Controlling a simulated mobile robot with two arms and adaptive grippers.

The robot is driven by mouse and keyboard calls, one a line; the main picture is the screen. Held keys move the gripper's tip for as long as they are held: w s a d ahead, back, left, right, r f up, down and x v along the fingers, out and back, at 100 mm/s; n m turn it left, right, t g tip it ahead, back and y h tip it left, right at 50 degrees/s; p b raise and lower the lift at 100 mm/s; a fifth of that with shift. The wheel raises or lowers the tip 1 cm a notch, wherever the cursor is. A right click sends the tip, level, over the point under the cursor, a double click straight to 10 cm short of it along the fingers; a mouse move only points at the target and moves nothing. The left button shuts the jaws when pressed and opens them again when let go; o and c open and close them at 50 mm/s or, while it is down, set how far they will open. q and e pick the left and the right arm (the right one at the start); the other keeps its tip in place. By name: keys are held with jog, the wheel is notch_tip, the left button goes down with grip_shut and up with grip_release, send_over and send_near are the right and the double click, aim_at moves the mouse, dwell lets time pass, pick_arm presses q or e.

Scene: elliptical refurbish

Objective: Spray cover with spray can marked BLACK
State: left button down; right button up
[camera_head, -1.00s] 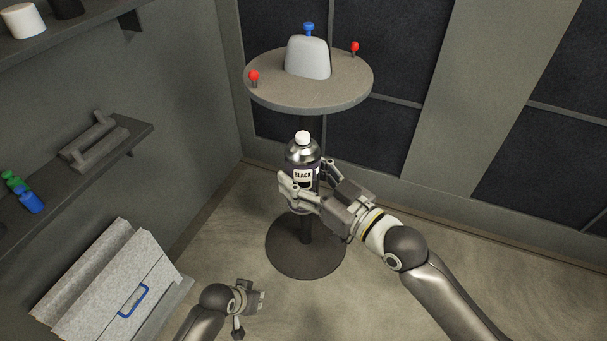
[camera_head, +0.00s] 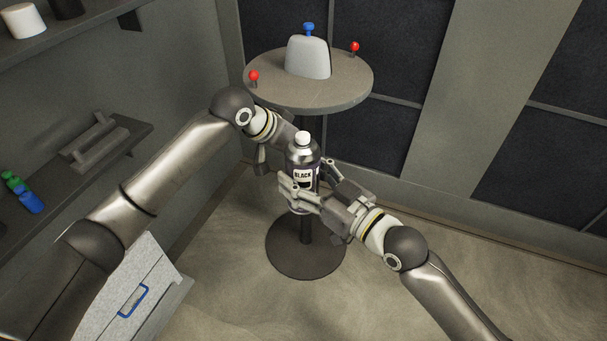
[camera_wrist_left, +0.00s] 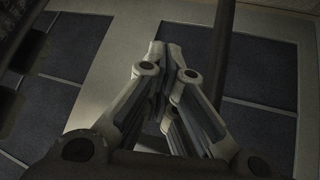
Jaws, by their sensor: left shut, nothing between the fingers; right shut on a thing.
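The spray can (camera_head: 303,157) labelled BLACK is upright, dark with a silver shoulder and a white cap. My right gripper (camera_head: 307,188) is shut around its lower body and holds it in front of the round table. The cover seems to be the pale grey rounded piece (camera_head: 308,58) standing on the tabletop, with a blue knob (camera_head: 308,29) on top. My left gripper (camera_head: 268,158) is just left of the can, partly hidden behind it; I cannot tell if they touch. In the left wrist view its fingers (camera_wrist_left: 165,52) are together and empty.
The round table (camera_head: 275,88) carries two red-knobbed pegs (camera_head: 254,77), (camera_head: 355,47) beside the cover. Shelves on the left wall hold a grey handled piece (camera_head: 95,143) and small green and blue items (camera_head: 30,201). A grey case (camera_head: 150,280) stands low left. Floor at right is clear.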

aim_at(304, 134)
pick_arm(q)
jog(key=s+r+m+g+y, duration=0.2)
jog(key=s+r, duration=0.4)
jog(key=r, duration=0.6)
jog(key=s+r+m+g+y, duration=0.15)
jog(key=s+r, duration=0.45)
jog(key=r, duration=0.7)
jog(key=shift+n+y, duration=0.25)
jog(key=shift+s+a+x, duration=0.15)
jog(key=shift+x, duration=0.95)
jog(key=shift+s+a+x, duration=0.15)
jog(key=shift+x, duration=0.95)
jog(key=shift+s+a+x, duration=0.15)
jog(key=shift+a+x, duration=0.05)
jog(key=shift+x, duration=0.95)
jog(key=shift+f, duration=0.2)
